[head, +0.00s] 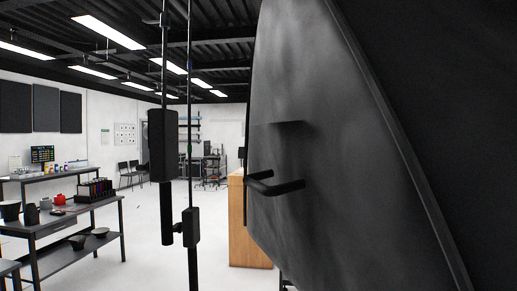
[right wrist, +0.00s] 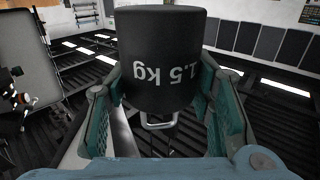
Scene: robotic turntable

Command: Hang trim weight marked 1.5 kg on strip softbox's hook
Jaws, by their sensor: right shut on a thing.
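The strip softbox (head: 350,170) appears to be the large dark panel filling the right half of the head view. A black bent peg (head: 275,187), seemingly its hook, sticks out from its left face and looks empty. In the right wrist view, my right gripper (right wrist: 160,88) is shut on the black cylindrical trim weight (right wrist: 160,45). The white "1.5 kg" marking is upside down in this view, as is the room. A metal loop (right wrist: 160,122) is on the weight's lower end in the picture. Neither gripper nor the weight shows in the head view.
Two thin vertical poles with black blocks (head: 163,145) stand left of the softbox. A wooden cabinet (head: 250,225) stands behind its left edge. A workbench (head: 60,222) with pots and small items is at far left. Open floor (head: 150,240) lies between.

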